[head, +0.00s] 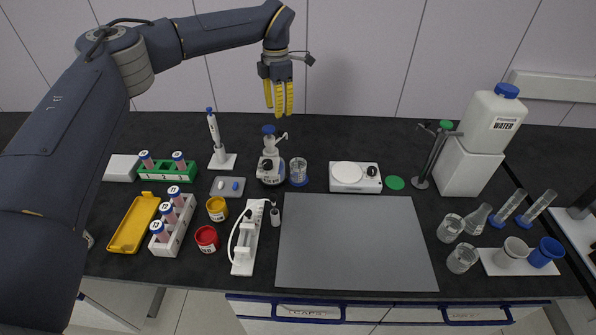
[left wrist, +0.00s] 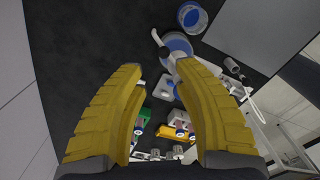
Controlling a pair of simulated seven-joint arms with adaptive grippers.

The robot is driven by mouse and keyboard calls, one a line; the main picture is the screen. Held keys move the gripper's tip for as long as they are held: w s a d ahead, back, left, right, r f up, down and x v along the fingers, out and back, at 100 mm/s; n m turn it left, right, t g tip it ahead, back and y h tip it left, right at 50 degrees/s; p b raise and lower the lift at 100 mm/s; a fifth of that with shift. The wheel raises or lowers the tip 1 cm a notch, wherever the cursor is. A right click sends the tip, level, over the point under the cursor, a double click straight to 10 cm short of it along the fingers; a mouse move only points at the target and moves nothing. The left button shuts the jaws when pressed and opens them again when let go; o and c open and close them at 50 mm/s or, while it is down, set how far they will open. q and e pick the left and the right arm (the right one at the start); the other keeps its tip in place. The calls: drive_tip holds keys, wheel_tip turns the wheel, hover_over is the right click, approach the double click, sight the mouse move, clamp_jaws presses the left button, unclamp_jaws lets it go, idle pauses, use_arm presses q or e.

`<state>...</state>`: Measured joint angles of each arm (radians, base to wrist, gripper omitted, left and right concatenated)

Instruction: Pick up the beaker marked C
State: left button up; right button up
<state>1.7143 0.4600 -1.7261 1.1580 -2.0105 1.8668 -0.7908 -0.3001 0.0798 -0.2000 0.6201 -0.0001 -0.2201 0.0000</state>
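Clear glass beakers stand at the right of the bench in the head view: one behind (head: 450,228) and one in front (head: 462,258). Another clear vessel with a blue base (head: 298,171) stands beside the bottle-top dispenser (head: 270,165); it also shows at the top of the left wrist view (left wrist: 192,17). I cannot read a letter C on any of them. My left gripper (head: 278,110) points down, above and behind the dispenser. In the left wrist view its yellow fingers (left wrist: 160,72) are wide apart with nothing held. My right gripper is not in view.
A grey mat (head: 355,240) lies clear at the centre front. A stirrer plate (head: 355,177) and a metal stand (head: 430,160) are behind it. A water container (head: 492,122) sits on a white block. Tube racks (head: 172,225), jars and a yellow tray (head: 133,222) fill the left.

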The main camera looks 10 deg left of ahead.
use_arm(q)
drive_tip(key=o, duration=0.8)
drive_tip(key=shift+o, duration=0.2)
